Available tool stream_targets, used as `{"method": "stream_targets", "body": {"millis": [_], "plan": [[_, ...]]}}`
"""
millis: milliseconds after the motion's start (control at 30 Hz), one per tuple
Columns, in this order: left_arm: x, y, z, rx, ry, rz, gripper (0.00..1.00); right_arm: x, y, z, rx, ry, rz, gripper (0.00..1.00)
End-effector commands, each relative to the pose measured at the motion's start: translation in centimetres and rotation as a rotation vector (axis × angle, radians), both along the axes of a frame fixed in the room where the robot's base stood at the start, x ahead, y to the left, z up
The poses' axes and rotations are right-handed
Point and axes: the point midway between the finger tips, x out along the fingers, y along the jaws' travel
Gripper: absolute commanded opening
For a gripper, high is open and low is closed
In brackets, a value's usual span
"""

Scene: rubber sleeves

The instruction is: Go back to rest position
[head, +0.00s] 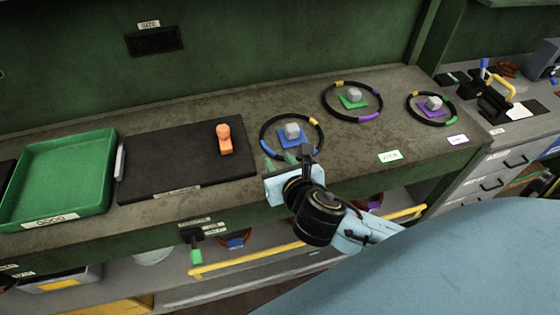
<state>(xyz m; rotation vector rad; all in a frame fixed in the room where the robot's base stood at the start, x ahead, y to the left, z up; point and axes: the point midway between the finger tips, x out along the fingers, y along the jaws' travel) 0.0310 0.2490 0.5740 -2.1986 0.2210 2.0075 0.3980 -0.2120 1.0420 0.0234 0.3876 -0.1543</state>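My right gripper (300,157) reaches in from the right over the front edge of the workbench (350,145). Its dark fingers are at the near side of a black ring (264,132) with blue, yellow and green bands. They overlap the ring in the picture, and I cannot tell whether they touch it. The finger gap is too small and hidden to read, and no held object shows. My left gripper is out of view.
Two more banded rings, around a green square (350,104) and a purple square (424,111), lie to the right. An orange piece (224,139) sits on a black mat (165,165), beside a green tray (20,190). A yellow rail (240,262) runs below the bench.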

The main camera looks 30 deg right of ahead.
Motion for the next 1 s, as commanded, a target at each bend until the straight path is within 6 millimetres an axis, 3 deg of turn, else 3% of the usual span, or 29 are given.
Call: {"method": "stream_targets", "body": {"millis": [467, 567, 767, 1000], "plan": [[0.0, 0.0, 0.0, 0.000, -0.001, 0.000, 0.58, 0.0, 0.0, 0.0, 0.005, 0.001, -0.002, 0.31], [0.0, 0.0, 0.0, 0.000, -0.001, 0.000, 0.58, -0.4, -0.1, -0.3, 0.071, 0.013, -0.037, 0.31], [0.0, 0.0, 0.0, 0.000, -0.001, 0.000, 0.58, -2.8, -0.7, -1.9, 0.509, 0.075, -0.305, 0.31], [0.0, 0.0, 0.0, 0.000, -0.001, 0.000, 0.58, -7.4, -1.4, -4.4, 1.129, 0.137, -0.810, 0.31]]}}
